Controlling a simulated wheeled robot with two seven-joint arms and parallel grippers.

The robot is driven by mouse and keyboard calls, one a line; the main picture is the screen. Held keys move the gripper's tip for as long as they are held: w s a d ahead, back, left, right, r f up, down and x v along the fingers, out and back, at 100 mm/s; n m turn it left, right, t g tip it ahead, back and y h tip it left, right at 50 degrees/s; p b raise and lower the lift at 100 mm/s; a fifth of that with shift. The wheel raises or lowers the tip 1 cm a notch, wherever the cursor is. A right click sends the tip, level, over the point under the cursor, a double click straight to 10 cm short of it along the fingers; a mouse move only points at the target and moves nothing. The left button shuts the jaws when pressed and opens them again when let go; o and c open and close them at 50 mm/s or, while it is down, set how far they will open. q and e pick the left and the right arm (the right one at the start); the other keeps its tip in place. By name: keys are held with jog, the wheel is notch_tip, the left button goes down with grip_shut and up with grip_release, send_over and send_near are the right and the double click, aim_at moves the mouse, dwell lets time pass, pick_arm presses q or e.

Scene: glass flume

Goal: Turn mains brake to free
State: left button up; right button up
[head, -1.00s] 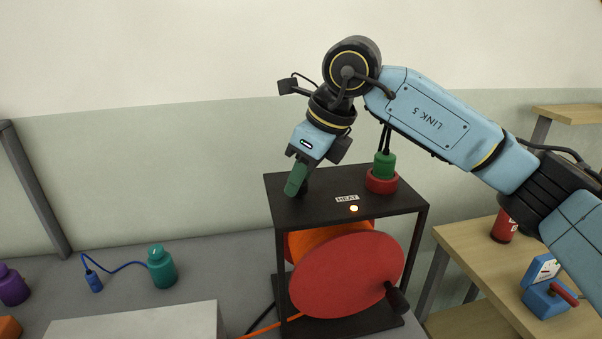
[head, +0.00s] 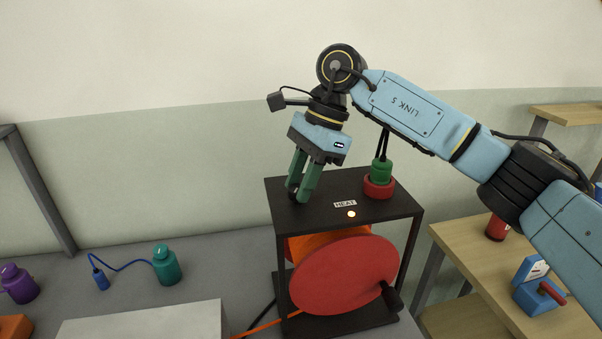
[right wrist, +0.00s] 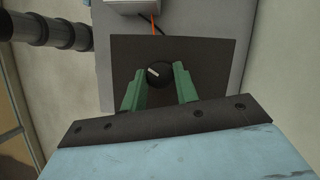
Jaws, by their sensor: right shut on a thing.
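A black cable reel frame (head: 345,212) holds a red drum (head: 345,275). A black round knob (right wrist: 158,74) with a white pointer line sits on the frame's top plate; the line points up and left in the right wrist view. My right gripper (head: 297,192) comes down from above with its green fingers on either side of the knob and is shut on it. In the head view the fingers mostly hide the knob. No brake marking is readable near it. My left gripper is not in view.
A black crank (head: 391,297) sticks out of the drum. A teal bottle-shaped thing (head: 166,265) stands left. A wooden table (head: 490,265) stands right.

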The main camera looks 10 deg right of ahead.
jog(key=n+g+p, duration=0.1)
jog(key=n, duration=0.1)
jog(key=shift+w+r+n, duration=0.1)
jog(key=shift+r+n, duration=0.05)
jog(key=shift+n, duration=0.15)
jog(key=shift+a+n+g+h+p, duration=0.1)
jog(key=shift+n+g+h+p, duration=0.4)
jog(key=shift+n, duration=1.1)
jog(key=o, duration=1)
jog(key=shift+w, duration=0.1)
jog(key=p+v, duration=0.2)
jog(key=v, duration=1.1)
jog(key=shift+a+r, duration=0.1)
jog(key=shift+r, duration=0.05)
